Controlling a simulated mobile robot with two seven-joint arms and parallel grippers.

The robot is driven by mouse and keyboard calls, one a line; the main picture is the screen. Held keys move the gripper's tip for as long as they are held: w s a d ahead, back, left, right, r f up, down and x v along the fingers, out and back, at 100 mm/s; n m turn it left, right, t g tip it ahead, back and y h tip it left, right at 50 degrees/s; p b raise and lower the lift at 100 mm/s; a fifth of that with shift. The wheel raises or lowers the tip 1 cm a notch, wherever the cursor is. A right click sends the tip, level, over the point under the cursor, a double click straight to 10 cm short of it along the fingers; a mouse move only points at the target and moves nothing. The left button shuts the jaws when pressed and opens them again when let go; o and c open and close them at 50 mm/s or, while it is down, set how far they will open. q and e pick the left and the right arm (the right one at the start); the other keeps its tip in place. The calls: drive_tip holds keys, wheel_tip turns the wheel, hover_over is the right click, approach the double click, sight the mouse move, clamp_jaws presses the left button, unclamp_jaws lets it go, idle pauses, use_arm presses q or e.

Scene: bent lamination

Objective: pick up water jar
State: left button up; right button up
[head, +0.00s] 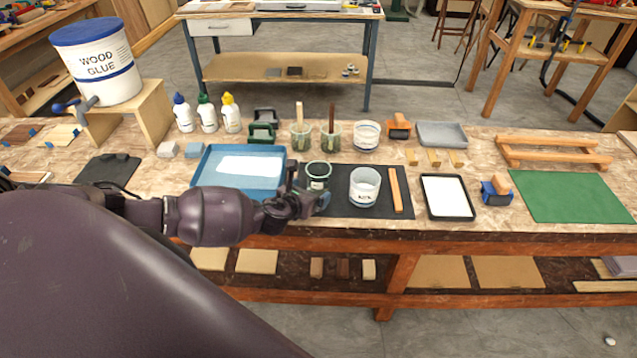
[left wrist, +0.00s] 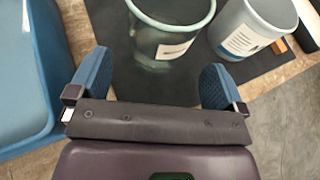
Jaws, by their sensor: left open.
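Two labelled jars stand upright on a dark mat (head: 340,206). One is a green-tinted clear jar (head: 318,183), also in the left wrist view (left wrist: 165,45); the other is a whitish clear jar (head: 365,187) just to its right, also in the left wrist view (left wrist: 247,30). I cannot tell from the labels which is the water jar. My left gripper (head: 308,192) is open and empty, low beside the green-tinted jar. In the left wrist view its blue fingers (left wrist: 157,75) are spread, with that jar ahead between them, apparently not gripped. My right gripper is not in view.
A blue tray (head: 198,176) lies left of the jars. A wooden stick (head: 395,190) and a black-rimmed white tray (head: 447,197) lie to the right. Brush jars (head: 301,138) and another jar (head: 366,136) stand behind. The bench's front edge is close.

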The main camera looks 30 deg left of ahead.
sight(313, 187)
use_arm(q)
drive_tip(key=x, duration=0.4)
drive_tip(key=shift+a+r, duration=0.1)
drive_tip(key=shift+r, duration=0.1)
drive_tip(key=c, duration=1.1)
drive_tip(key=shift+c, duration=0.3)
drive_tip(key=shift+w+r, duration=0.1)
drive_tip(key=shift+r, duration=0.05)
